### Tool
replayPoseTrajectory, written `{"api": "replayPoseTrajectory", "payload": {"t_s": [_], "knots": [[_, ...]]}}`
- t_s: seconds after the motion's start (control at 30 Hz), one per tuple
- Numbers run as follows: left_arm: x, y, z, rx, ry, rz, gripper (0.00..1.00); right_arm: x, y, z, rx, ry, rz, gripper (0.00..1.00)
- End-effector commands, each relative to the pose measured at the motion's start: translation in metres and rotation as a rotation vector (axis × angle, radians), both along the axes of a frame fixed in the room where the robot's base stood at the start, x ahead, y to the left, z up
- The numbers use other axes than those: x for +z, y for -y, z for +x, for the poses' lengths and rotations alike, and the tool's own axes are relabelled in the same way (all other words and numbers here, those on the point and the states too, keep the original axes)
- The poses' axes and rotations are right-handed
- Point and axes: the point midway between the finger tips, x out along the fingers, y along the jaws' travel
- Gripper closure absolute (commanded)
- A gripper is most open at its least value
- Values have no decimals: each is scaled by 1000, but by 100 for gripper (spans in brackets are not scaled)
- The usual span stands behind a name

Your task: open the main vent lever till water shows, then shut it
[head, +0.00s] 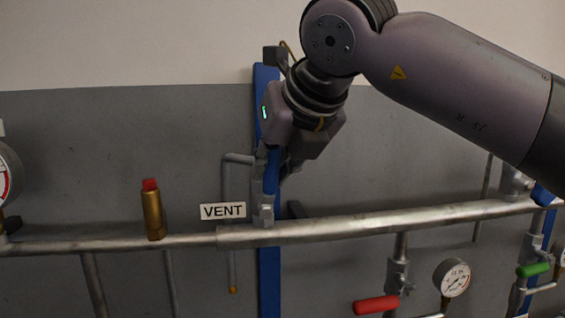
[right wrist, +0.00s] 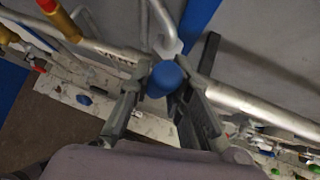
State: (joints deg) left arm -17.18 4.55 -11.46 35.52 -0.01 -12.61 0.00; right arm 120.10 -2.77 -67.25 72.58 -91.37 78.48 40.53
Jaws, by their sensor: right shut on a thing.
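The main vent lever (head: 271,178) has a blue grip and stands roughly upright above the pipe, beside the VENT sign (head: 222,211). Its blue end also shows in the right wrist view (right wrist: 165,78). My right gripper (head: 274,164) comes from above and is shut on the lever, with a finger on each side of the blue grip in the right wrist view (right wrist: 163,88). The vent valve body (head: 263,213) sits on the pipe. A thin grey vent tube (head: 227,185) bends left and down to an orange-tipped end (head: 233,290). I see no water there. My left gripper is not in view.
The main pipe (head: 345,225) runs across the wall. A brass valve with a red cap (head: 153,210) stands left of the sign. A blue upright (head: 269,285) is behind the vent. A red handle (head: 376,305), a gauge (head: 453,278) and a green handle (head: 533,270) are lower right.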

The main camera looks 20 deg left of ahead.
Motion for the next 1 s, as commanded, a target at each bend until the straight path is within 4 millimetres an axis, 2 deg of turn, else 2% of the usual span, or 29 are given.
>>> {"api": "replayPoseTrajectory", "payload": {"t_s": [0.27,0.77,0.8,1.0], "knots": [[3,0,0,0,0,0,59,-1,-7,-5,4,48,-74,100],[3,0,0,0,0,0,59,-2,-8,-5,3,54,-87,100],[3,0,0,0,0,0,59,-2,-7,-5,4,53,-86,80],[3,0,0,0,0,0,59,-2,-7,-5,2,53,-85,67]]}}
